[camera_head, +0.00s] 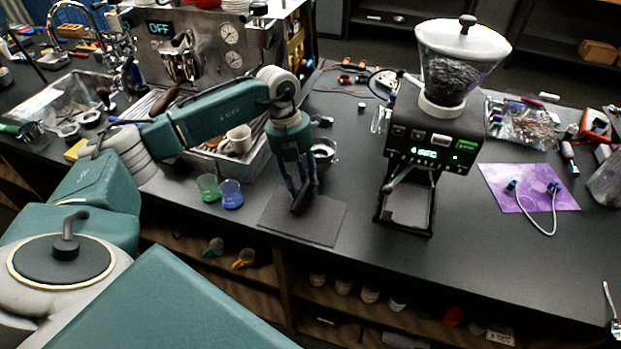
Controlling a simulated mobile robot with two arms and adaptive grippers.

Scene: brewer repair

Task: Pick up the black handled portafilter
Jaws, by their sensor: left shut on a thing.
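The black handled portafilter has its dark handle (303,196) pointing toward the front over a dark mat (325,222), and a round metal basket (325,152) appears behind it. My left gripper (299,192) comes down from above, with its fingers around the handle. It is shut on the handle and hides part of it. I cannot tell whether the portafilter still touches the counter. My right gripper is not in view.
An espresso machine (222,45) with a drip tray stands behind my left arm. A coffee grinder (432,130) stands to the right, then a purple mat (528,188) with a cable.

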